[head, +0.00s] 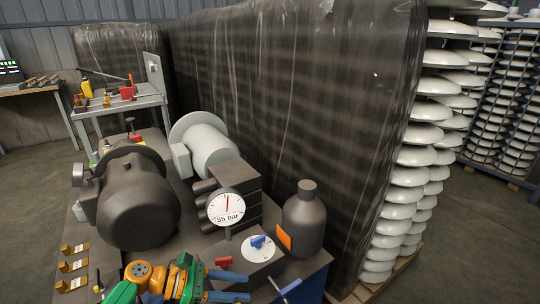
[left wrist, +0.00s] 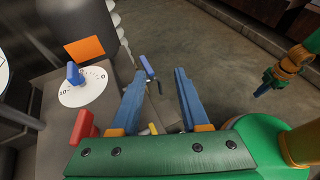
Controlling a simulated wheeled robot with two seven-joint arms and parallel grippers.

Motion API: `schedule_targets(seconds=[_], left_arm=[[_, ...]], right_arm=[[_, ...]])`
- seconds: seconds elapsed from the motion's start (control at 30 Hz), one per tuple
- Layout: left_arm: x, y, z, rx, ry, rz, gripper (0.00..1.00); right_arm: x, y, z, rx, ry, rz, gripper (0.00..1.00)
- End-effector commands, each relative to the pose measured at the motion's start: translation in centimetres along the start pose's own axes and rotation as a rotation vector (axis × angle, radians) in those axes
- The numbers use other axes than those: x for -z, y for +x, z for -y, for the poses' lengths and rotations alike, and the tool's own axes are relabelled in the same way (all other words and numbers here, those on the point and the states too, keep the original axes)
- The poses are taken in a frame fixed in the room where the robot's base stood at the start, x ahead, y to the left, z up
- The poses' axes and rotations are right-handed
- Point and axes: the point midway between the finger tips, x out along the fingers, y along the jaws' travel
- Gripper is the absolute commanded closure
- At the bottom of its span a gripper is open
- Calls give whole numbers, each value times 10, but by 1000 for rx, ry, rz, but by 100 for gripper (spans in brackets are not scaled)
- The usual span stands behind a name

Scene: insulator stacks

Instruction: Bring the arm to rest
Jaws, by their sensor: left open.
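My left gripper (head: 247,286) is low in the head view, in front of the valve block. Its two blue fingers are apart with nothing between them; the left wrist view shows the open left gripper (left wrist: 160,82) too. A lever with a blue grip (head: 291,286) lies just right of the fingertips; the blue-grip lever also shows in the left wrist view (left wrist: 148,67), beyond the fingers and apparently untouched. Part of my other arm, with a small blue-tipped end, my right gripper (left wrist: 265,86), hangs at the right of the left wrist view.
A white dial with a blue knob (head: 258,248) and a red handle (head: 223,262) sit close by the left gripper. A gauge (head: 226,208), a dark bottle (head: 305,220) and a dark motor (head: 140,205) stand behind. Wrapped insulator stacks (head: 290,100) rise at the back. Floor at right is open.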

Motion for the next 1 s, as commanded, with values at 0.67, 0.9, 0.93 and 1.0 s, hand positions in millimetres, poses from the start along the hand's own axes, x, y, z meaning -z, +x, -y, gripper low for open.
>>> schedule_targets(seconds=[0.67, 0.9, 0.93, 1.0], left_arm=[[90, 51, 143, 365, 987, -280, 55], [118, 29, 176, 503, 1475, -485, 55], [120, 24, 178, 521, 1525, -518, 55], [125, 9, 183, 570, 1628, -599, 55]], right_arm=[[1, 0, 4, 6, 2, -3, 100], [1, 0, 3, 5, 2, -2, 100], [1, 0, 3, 5, 1, -2, 100], [1, 0, 2, 4, 1, -2, 100]])
